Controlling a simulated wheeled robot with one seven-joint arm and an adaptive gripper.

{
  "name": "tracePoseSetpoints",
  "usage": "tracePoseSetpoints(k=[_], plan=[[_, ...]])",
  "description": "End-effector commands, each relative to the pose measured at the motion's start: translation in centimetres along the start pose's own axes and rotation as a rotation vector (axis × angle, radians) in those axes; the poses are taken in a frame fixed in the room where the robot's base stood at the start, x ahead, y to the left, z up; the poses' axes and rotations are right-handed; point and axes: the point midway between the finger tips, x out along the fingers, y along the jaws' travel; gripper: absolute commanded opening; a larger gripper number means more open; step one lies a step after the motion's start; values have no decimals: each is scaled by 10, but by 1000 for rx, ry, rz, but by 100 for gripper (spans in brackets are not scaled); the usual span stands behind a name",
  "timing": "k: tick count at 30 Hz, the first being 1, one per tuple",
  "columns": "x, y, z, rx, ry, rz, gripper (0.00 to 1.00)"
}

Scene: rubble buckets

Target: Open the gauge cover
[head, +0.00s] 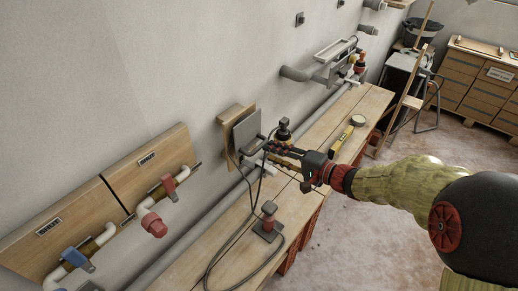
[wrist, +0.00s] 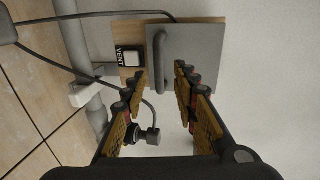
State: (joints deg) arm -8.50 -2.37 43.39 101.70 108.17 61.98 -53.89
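The gauge cover (head: 247,131) is a flat grey plate on a wooden backing board (head: 224,139) fixed to the wall. In the wrist view the cover (wrist: 211,50) lies ahead, with a dark bar handle (wrist: 159,56) near its left edge. The cover looks closed against the board; whatever is behind it is hidden. My gripper (head: 268,147) reaches toward the cover from the right. In the wrist view my gripper (wrist: 160,79) is open, its fingertips on either side of the handle's line. I cannot tell whether they touch it.
A labelled white switch (wrist: 132,57) sits on the board beside the cover. A dark cable (head: 236,236) hangs over the wooden bench (head: 190,268). A black-topped valve (head: 284,129) stands close to my gripper. Wall pipes with red (head: 153,225) and blue (head: 76,259) fittings are at left.

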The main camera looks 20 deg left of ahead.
Motion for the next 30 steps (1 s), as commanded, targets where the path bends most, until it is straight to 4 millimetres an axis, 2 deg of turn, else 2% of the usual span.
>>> tracePoseSetpoints(k=[6,12,17,24,30], plan=[[35,3,1,2,-3,2,29],[59,3,0,2,-1,2,29],[67,2,0,2,0,3,29],[67,1,0,2,0,3,29],[67,1,0,2,0,3,18]])
